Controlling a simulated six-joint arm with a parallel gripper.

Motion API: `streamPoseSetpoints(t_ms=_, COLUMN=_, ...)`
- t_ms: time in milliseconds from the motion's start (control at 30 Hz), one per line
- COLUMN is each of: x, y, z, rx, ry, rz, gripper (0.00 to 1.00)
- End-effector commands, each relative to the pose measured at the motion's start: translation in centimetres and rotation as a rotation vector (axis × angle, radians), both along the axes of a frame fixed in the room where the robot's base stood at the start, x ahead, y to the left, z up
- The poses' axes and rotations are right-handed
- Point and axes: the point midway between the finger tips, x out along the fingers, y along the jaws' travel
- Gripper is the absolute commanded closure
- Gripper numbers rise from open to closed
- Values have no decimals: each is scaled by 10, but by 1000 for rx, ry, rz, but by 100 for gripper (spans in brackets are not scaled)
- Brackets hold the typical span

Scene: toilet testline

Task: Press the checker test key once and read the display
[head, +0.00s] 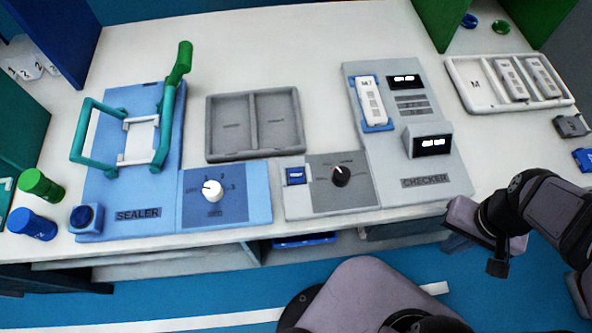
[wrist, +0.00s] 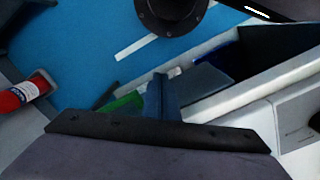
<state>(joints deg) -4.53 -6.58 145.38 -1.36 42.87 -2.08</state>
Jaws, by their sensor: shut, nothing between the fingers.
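The checker (head: 440,185) is a grey station right of centre in the head view. A white piece marked M7 (head: 371,98) lies in its blue cradle (head: 378,127). An upper display (head: 404,81) and a lower display (head: 433,144) are lit with white characters too small to read. A blue key (head: 295,176) sits on the panel to the left, beside a black knob (head: 341,176); its label is illegible. My gripper (wrist: 161,98) is shut and empty in the wrist view. In the head view my arm's end is at the right, by the bench's front edge, apart from the key.
The sealer (head: 100,190) with its green handle stands left, beside a white-knob panel (head: 228,195). A grey two-part tray (head: 211,130) is empty. Green and blue cylinders stand far left. Open bench lies behind the grey tray.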

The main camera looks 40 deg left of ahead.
Motion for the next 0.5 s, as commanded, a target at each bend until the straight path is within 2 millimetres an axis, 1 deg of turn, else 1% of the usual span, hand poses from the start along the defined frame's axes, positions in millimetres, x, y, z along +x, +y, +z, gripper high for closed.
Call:
streamPoseSetpoints(t_ms=167, x=-3, y=26, z=9, rx=-35, ry=53, rz=254, gripper=100)
streamPoseSetpoints(t_ms=500, x=-20, y=84, z=28, rx=-154, ry=174, rz=871, gripper=100)
